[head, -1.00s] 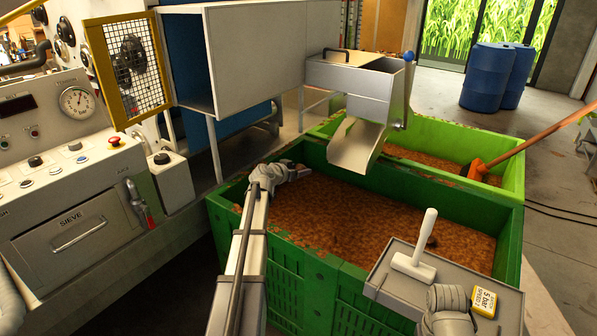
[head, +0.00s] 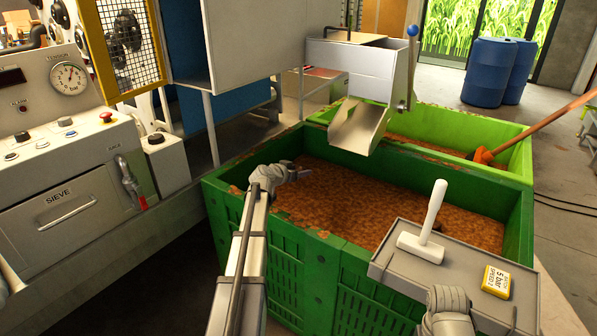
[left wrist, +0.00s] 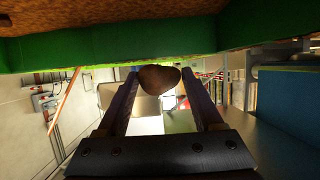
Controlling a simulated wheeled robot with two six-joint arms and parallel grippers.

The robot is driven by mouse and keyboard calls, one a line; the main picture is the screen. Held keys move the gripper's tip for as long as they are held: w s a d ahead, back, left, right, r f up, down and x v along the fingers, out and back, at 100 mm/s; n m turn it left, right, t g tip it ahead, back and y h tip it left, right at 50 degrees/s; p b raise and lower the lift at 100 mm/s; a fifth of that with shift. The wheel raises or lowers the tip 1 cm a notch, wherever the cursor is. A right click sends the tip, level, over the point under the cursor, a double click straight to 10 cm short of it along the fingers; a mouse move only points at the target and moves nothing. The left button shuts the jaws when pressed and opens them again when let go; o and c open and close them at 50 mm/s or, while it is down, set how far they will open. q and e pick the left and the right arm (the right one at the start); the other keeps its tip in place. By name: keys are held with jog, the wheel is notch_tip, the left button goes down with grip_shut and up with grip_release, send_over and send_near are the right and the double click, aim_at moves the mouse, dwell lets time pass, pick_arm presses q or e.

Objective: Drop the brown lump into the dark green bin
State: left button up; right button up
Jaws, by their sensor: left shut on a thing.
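The brown lump (left wrist: 160,78) is held between the two fingertips of my left gripper (left wrist: 163,84) in the left wrist view. In the head view my left gripper (head: 298,172) is over the left part of the dark green bin (head: 300,262), above the brown mash inside it. The lump is hard to make out there. The bin's green wall also shows across the top of the left wrist view (left wrist: 110,48). My right wrist shows at the bottom right of the head view, but its fingers do not show.
A lighter green bin (head: 505,160) stands behind, with an orange-handled tool (head: 484,155) in it. A metal chute (head: 357,127) hangs over the bins.

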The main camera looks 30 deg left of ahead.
pick_arm(q)
jog(key=o, duration=1.4)
jog(key=p+v, duration=0.3)
jog(key=v, duration=0.5)
